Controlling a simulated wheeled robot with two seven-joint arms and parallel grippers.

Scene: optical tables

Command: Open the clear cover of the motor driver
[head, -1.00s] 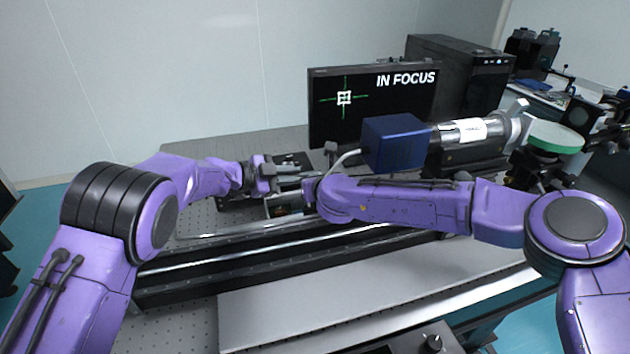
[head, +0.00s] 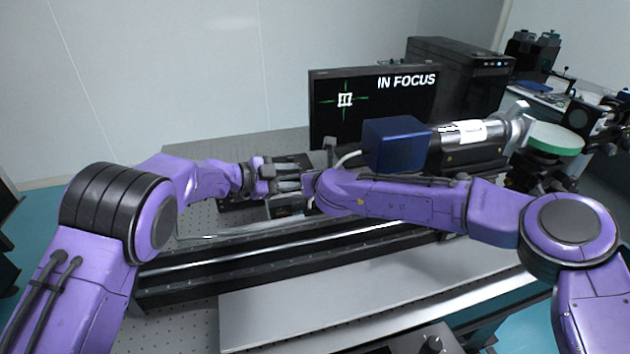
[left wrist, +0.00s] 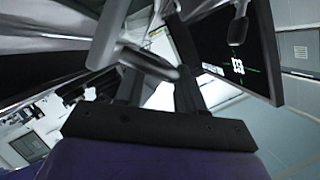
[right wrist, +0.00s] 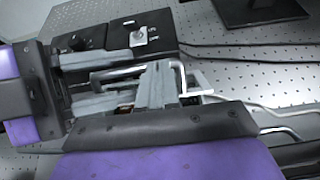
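The motor driver appears to be the black box with a knob and small labels, in the right wrist view (right wrist: 148,38). Its clear cover is hard to make out against the grippers. My left gripper (head: 288,182) reaches in from the left in the head view, low over the driver area; its two fingers stand apart in the left wrist view (left wrist: 158,92). My right gripper (right wrist: 168,88) is close beside it, its fingers overlapping a bent silver bar (right wrist: 182,78). The right fingertips are hidden behind my arm in the head view, and their grip is unclear.
A blue box (head: 395,143) with a silver cylinder (head: 462,131) stands to the right. A monitor (head: 372,98) reading IN FOCUS is behind. A long dark rail (head: 300,247) runs in front. The perforated table (head: 205,150) is bare at the back left.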

